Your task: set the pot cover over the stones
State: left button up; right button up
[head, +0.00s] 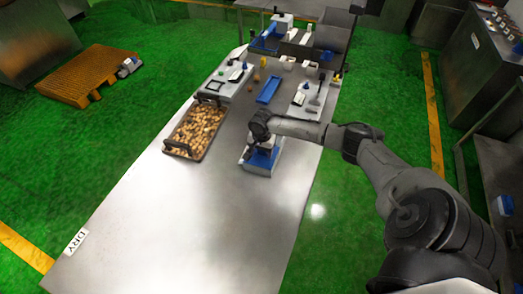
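The stones (197,126) are many small tan and brown pieces filling a dark rectangular tray (168,147) with black handles at its ends, on the left side of the steel table. My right arm comes in from the right. Its gripper (263,147) points down at a blue and white block-like object (257,168), right of the tray. The fingers are too small and hidden to tell whether they are open or touching it. I cannot pick out a pot cover with certainty. My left gripper is not in view.
The steel table (190,220) is bare in its near half. Farther back are a blue tray (269,89), a left board (226,83), a right board (304,98) and small items. A wooden pallet (85,77) lies on the green floor, left.

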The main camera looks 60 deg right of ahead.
grip_shut()
jog(key=d, duration=0.3)
jog(key=w+d+b, duration=0.1)
jog(key=d, duration=0.3)
jog(key=w+d+b, duration=0.1)
jog(key=d, duration=0.2)
jog(key=shift+d+f, duration=0.1)
jog(key=shift+d, duration=0.45)
jog(key=shift+o, duration=0.6)
grip_release()
jog(key=shift+d, duration=0.1)
